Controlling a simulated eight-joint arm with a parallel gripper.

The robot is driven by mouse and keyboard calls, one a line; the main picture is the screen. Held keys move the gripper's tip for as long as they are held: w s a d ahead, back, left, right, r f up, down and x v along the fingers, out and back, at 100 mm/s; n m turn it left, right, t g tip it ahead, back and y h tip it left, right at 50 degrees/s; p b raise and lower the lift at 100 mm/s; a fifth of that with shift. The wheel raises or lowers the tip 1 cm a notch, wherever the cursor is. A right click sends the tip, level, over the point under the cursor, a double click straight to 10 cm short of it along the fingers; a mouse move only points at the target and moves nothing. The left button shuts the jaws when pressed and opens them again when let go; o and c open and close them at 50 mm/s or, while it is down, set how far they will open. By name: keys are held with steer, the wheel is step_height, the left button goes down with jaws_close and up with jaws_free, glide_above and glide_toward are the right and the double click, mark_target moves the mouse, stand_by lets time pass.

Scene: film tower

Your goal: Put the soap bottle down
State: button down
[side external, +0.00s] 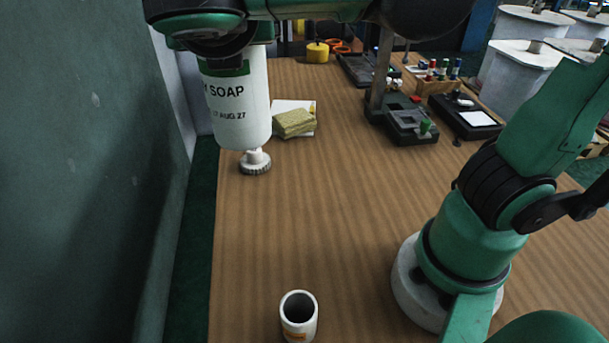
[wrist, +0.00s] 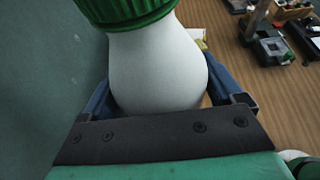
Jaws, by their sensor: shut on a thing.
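The soap bottle (side external: 237,108) is white with black "SOAP" lettering and a green band. In the side external view it hangs roughly upright at the upper left, apparently above the table, near its left edge. Its top is hidden behind my arm. In the wrist view the bottle (wrist: 160,62) shows its white body and a ribbed green cap. My gripper (wrist: 165,95) has its blue fingers on either side of the white body, shut on it. The fingers are hard to make out in the side external view.
A white knob-like thing with a ribbed grey rim (side external: 255,162) is just below the bottle in the picture. A yellow sponge (side external: 294,122) lies behind it. A white open cup (side external: 299,318) stands at the front. Dark equipment (side external: 408,122) is at the back right. The middle wooden tabletop (side external: 320,220) is clear.

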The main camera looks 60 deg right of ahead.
step_height(320, 180, down, 19)
steer(key=shift+f, duration=0.15)
jaws_free()
stand_by(0.6)
steer(key=v, duration=0.7)
steer(key=shift+s+a, duration=0.15)
steer(key=shift+s, duration=0.05)
